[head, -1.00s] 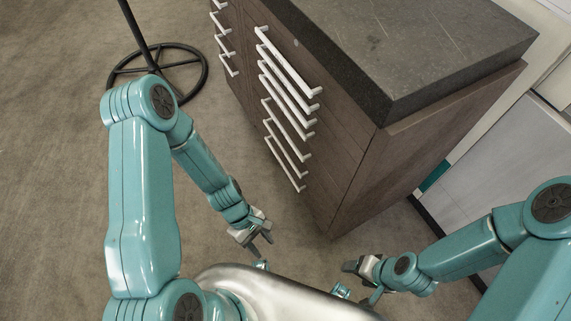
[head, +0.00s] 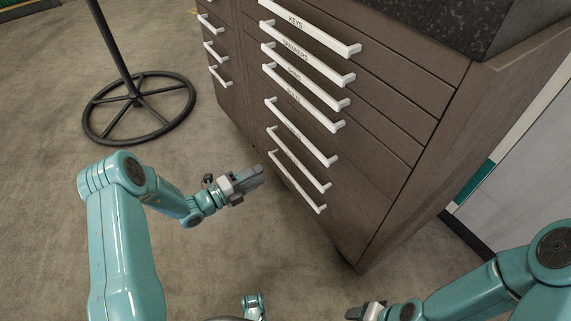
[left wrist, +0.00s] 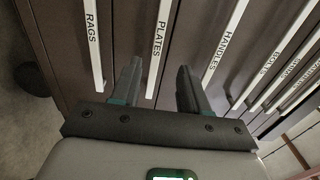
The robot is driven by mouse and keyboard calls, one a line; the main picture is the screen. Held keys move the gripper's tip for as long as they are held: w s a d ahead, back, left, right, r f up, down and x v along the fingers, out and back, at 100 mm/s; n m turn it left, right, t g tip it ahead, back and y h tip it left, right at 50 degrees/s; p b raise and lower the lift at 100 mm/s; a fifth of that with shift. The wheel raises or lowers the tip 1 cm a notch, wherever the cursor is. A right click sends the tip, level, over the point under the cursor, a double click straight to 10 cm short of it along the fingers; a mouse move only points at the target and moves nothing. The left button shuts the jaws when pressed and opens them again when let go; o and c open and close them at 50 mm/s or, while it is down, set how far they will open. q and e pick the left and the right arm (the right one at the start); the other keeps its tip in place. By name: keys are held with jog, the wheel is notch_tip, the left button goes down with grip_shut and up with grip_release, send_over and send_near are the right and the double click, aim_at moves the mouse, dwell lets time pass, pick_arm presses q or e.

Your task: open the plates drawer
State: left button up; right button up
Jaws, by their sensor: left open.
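The plates drawer has a long white handle, labelled PLATES in the left wrist view (left wrist: 157,52). In the head view the plates handle (head: 299,159) appears second from the bottom of the stack; its label is too small to read there. The drawer looks shut, flush with the dark wood front. My left gripper (head: 258,176) is open, left of the lower handles. In the left wrist view its fingers (left wrist: 158,82) appear on either side of the plates handle's lower end; I cannot tell if they touch it. My right gripper (head: 366,312) is at the bottom edge, its jaws unclear.
The rags handle (left wrist: 93,45) and handles drawer's handle (left wrist: 224,42) flank the plates handle. Several more handles sit above, including keys (head: 325,33). A black round stand base (head: 140,108) stands on the floor at left. Carpet is clear around my left arm.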

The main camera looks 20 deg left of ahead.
aim_at(292, 159)
pick_arm(q)
jog(key=b+x, duration=0.3)
jog(key=x, duration=0.7)
jog(key=shift+w+d+f, duration=0.15)
jog(key=shift+d, duration=0.1)
jog(key=shift+w+d, duration=0.2)
jog(key=shift+w, duration=0.15)
jog(key=shift+c, duration=0.3)
grip_shut()
